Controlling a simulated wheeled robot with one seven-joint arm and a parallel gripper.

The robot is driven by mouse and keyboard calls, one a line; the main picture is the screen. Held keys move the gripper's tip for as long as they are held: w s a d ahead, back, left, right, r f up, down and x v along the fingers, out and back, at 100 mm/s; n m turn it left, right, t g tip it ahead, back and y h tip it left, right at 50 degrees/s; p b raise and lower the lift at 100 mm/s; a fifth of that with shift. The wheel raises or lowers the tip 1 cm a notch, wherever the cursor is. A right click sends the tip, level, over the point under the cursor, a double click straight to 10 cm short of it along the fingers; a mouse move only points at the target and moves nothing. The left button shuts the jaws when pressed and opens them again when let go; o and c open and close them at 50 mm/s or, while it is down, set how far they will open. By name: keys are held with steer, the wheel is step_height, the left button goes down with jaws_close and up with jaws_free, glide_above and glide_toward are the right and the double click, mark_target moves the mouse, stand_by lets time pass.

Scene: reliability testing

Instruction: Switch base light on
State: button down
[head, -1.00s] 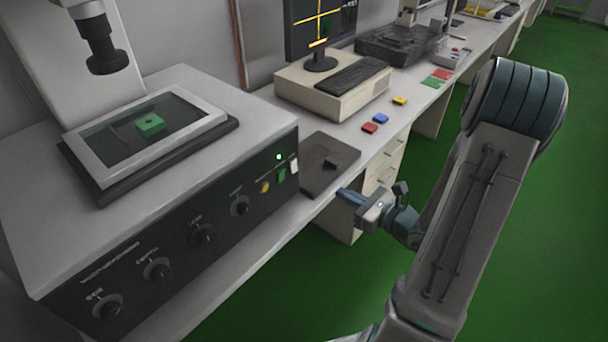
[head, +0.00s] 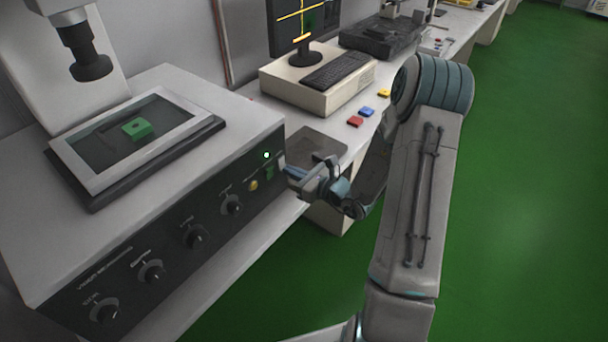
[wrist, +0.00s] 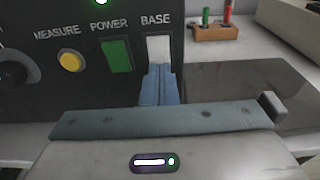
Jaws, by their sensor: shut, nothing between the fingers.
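The white BASE switch (wrist: 158,48) is on the dark front panel in the wrist view, right of the green POWER switch (wrist: 116,55). My gripper (wrist: 158,72) has its blue fingers shut together with nothing between them. The fingertips are in front of the lower edge of the BASE switch and cover part of it; I cannot tell if they touch it. In the head view my gripper (head: 289,171) is at the right end of the panel, and the BASE switch is mostly hidden behind it. A green light (head: 266,155) glows above the switches.
The yellow MEASURE button (wrist: 70,62) and a black knob (wrist: 12,62) sit left of the switches. A dark plate (head: 318,146) lies on the bench beside the machine. A green part (head: 137,129) rests on the glass stage (head: 90,178). Green floor is open at the right.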

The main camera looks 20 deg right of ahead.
steer(key=shift+w+a+f+b, duration=0.2)
steer(key=shift+w+a+b, duration=0.05)
steer(key=shift+w+b, duration=0.1)
steer(key=shift+s+d, duration=0.1)
stand_by(0.4)
steer(key=f+b+v, duration=0.2)
steer(key=f+v, duration=0.1)
steer(key=v, duration=1)
steer(key=shift+s+d, duration=0.25)
steer(key=shift+s, duration=0.2)
steer(key=shift+f, duration=0.1)
